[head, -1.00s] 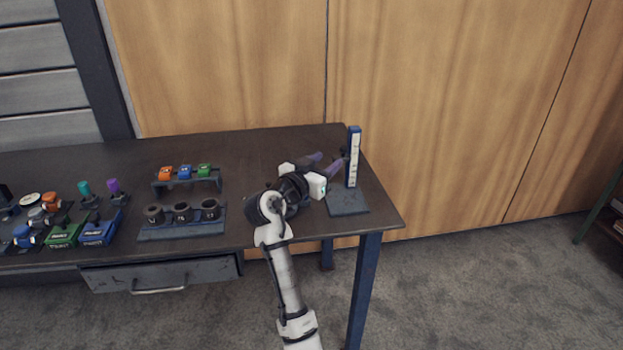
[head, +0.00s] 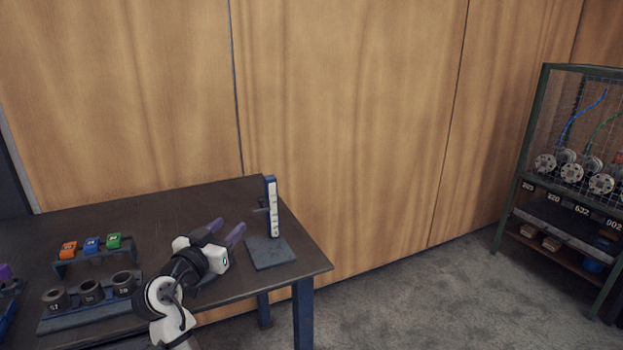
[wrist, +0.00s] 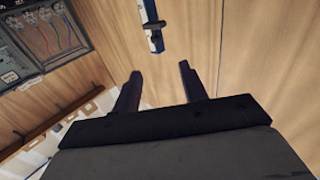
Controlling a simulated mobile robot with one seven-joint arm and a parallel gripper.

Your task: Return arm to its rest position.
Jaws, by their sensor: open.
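My gripper (head: 226,230) is above the right part of the dark table (head: 150,205) in the head view. Its two purple-grey fingers are apart, with nothing between them. In the wrist view my gripper (wrist: 158,88) is open and empty too, with wood panelling beyond the fingers. My white and black arm reaches up from the bottom of the head view. A blue and white upright gauge (head: 272,207) on a dark base plate (head: 270,253) stands just right of the fingers. The gauge also shows at the top of the wrist view (wrist: 152,25), beyond the fingertips.
Left of my arm are a rack with orange, blue and green blocks (head: 92,243) and a holder with three dark rings (head: 91,291). A green-framed shelf (head: 517,180) stands at the far right. The floor (head: 410,300) between table and shelf is clear.

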